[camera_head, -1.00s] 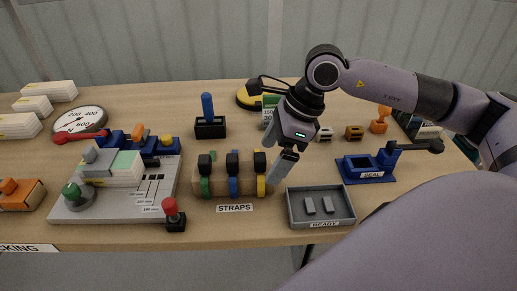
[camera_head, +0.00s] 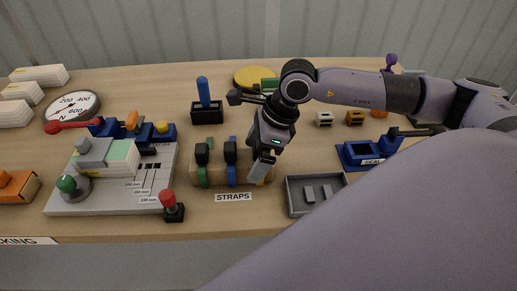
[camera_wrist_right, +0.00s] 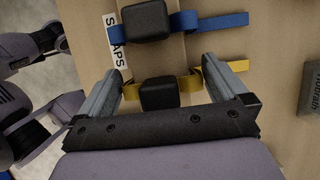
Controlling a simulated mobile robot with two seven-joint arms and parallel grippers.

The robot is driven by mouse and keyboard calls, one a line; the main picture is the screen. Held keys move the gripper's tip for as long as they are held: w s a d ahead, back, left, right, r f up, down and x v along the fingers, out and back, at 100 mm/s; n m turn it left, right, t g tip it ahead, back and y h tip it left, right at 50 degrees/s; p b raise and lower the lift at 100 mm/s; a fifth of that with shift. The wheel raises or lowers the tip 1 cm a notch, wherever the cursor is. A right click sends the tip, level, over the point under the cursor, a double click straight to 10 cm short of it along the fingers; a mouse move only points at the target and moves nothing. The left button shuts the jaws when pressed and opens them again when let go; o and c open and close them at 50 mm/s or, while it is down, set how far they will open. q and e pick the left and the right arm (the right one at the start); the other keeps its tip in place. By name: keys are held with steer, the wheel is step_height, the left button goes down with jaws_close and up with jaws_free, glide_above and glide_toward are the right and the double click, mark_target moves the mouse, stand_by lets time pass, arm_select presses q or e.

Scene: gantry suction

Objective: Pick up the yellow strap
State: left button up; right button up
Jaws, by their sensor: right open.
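The yellow strap (camera_wrist_right: 190,84) with its black buckle (camera_wrist_right: 160,93) lies across the wooden strap block (camera_head: 212,180), at the block's right end. In the head view my right gripper (camera_head: 261,176) covers most of this strap. In the right wrist view my open right gripper (camera_wrist_right: 166,72) has one finger on each side of the black buckle, with the strap running between and past the fingers. I cannot tell whether the fingers touch it. My left gripper is not in view.
A blue strap (camera_head: 231,176) and a green strap (camera_head: 202,177) sit on the same block, to the left. A grey READY tray (camera_head: 292,198) stands close on the right. A red-knobbed lever (camera_head: 172,207) stands at the front left.

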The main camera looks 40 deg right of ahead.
steer(key=c, duration=0.9)
